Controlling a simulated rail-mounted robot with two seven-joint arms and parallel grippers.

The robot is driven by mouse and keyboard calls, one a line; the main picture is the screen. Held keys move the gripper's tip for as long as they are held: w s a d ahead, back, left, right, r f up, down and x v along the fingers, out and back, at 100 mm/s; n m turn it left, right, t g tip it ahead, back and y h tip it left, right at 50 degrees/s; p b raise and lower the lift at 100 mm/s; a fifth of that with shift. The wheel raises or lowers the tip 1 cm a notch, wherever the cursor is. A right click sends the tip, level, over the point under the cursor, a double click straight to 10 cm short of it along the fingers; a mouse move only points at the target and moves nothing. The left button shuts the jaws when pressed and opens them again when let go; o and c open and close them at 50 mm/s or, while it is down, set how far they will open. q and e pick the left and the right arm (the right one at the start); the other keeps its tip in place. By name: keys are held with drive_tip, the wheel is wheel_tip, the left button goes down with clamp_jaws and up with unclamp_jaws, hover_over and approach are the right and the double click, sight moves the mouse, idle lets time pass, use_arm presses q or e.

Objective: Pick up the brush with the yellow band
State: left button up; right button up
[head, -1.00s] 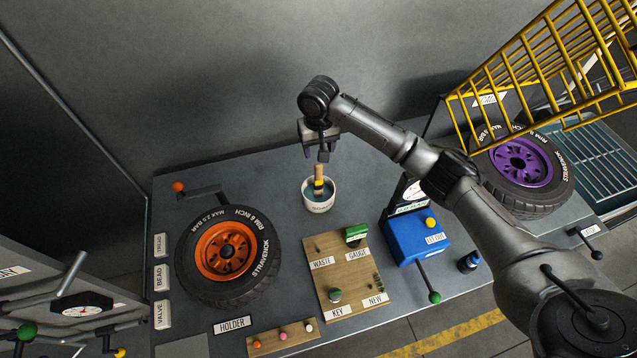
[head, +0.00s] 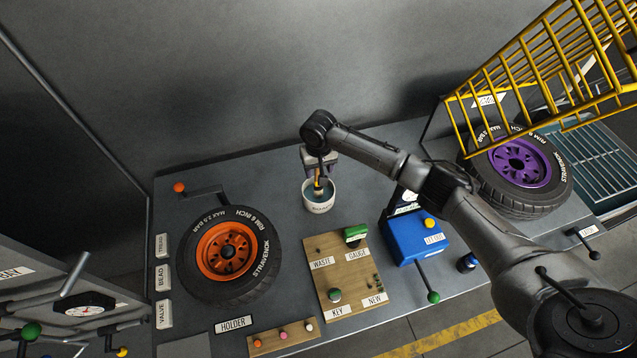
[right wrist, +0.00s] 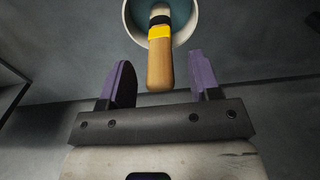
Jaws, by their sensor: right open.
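The brush with the yellow band (right wrist: 160,60) stands in a white pot (head: 319,207) of bluish liquid at the back middle of the bench. In the right wrist view its wooden handle points towards my gripper, with the yellow band and a black band at the pot's mouth. My right gripper (head: 319,176) is above the pot, its jaws around the upper handle in the head view. In the right wrist view the purple-padded fingers (right wrist: 158,80) are apart, with the handle between them and gaps on both sides. My left gripper is not in view.
An orange-rimmed tyre (head: 228,256) lies left of the pot. A wooden board (head: 343,292) with labelled places lies in front, and a blue device (head: 408,240) with a lever stands right. A yellow cage (head: 540,75) overhangs the purple-rimmed tyre (head: 519,168) at far right.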

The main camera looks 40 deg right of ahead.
drive_tip(key=shift+c, duration=0.4)
clamp_jaws()
idle(0.4)
